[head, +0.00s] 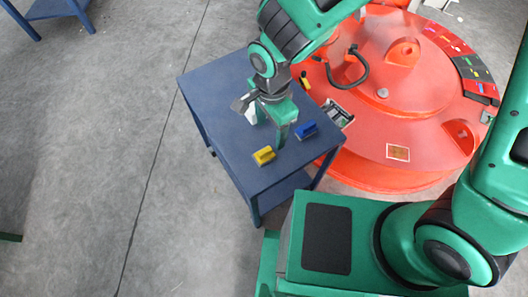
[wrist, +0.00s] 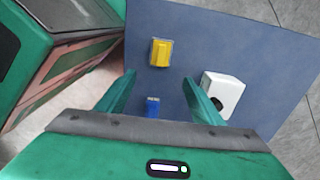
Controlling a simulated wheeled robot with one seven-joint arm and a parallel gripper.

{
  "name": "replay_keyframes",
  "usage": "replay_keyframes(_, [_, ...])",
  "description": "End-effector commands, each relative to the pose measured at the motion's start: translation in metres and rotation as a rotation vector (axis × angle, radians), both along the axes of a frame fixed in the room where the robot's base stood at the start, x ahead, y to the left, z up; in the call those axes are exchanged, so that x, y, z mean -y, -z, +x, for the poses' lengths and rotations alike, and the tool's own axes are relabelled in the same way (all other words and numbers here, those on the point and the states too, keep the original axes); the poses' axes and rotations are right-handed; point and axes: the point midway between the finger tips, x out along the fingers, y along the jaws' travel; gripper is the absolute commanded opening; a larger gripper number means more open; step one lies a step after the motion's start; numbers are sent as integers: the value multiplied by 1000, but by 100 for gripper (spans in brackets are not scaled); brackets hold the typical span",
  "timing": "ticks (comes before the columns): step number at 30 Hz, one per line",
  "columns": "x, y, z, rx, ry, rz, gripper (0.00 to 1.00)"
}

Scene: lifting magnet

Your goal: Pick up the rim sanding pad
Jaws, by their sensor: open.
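Two small blocks lie on the blue table: a yellow one (head: 264,155) near the front edge and a blue one (head: 307,129) near the right edge. I cannot tell for sure which is the rim sanding pad. In the wrist view the yellow block (wrist: 161,52) lies beyond my fingertips, and the blue block (wrist: 152,107) shows between my fingers, nearer the palm. My gripper (head: 272,126) points down over the table, open and empty. Its two fingers are spread apart in the wrist view (wrist: 157,78).
A white box with a dark opening (wrist: 222,93) stands on the blue table (head: 215,85) beside one finger. The large orange-red lifting magnet (head: 375,135) stands close behind and right of the table. Open floor lies left.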

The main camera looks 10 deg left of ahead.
Motion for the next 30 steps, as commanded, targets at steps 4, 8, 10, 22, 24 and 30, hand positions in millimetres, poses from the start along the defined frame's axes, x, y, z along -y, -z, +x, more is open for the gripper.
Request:
replay_keyframes(4, [-9, 15, -8, -6, 7, 2, 61])
replay_keyframes(8, [-9, 33, -9, -6, 8, 2, 61])
replay_keyframes(10, [-9, 43, -9, -6, 9, 2, 61])
replay_keyframes(22, [-11, 72, -11, -5, 8, 2, 61])
replay_keyframes(24, [-12, 81, -13, -6, 7, 2, 61])
replay_keyframes(30, [-13, 105, -15, -5, 9, 2, 61])
